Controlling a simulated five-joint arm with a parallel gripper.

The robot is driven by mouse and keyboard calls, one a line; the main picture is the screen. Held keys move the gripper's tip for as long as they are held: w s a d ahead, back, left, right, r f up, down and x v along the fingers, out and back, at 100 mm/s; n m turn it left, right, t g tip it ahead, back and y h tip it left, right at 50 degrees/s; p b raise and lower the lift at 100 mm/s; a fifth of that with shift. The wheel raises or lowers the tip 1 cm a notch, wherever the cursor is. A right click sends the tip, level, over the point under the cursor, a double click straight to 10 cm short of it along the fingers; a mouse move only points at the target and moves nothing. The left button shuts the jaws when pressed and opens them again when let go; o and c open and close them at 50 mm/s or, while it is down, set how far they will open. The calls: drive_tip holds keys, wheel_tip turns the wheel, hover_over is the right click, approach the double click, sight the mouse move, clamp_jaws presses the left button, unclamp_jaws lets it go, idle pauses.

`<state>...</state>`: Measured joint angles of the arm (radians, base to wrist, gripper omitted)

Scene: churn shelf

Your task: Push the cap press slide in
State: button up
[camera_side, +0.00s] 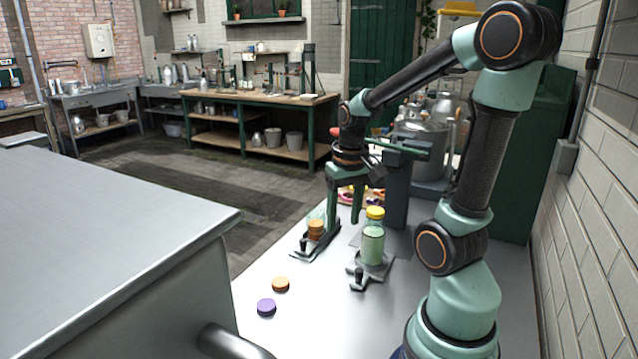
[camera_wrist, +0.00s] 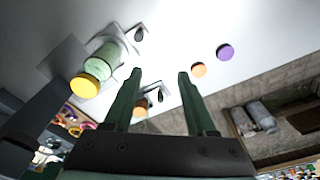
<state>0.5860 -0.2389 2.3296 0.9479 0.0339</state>
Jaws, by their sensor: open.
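A green bottle with a yellow cap (camera_side: 373,241) stands upright on a small grey slide plate (camera_side: 383,273) in front of the dark press column (camera_side: 398,195). The plate has a dark knob (camera_side: 358,281) at its front.
A loose orange cap (camera_side: 281,284) and purple cap (camera_side: 266,307) lie on the metal table towards the front. Coloured rings (camera_side: 347,195) and a large metal can (camera_side: 425,150) are behind. A wall (camera_side: 590,200) bounds the right; the front table surface is mostly clear.

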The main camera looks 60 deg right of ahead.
sight(359, 269)
drive_tip(key=s+d+f, duration=0.1)
drive_tip(key=f, duration=0.3)
drive_tip(key=s+d+f+m, duration=0.1)
drive_tip(key=f, duration=0.4)
drive_tip(key=s+d+f+m+g, duration=0.1)
drive_tip(key=f, duration=0.4)
drive_tip(key=shift+d+f+y, duration=0.2)
drive_tip(key=shift+d+y, duration=0.1)
drive_tip(key=shift+d, duration=0.05)
clamp_jaws()
idle(1.1)
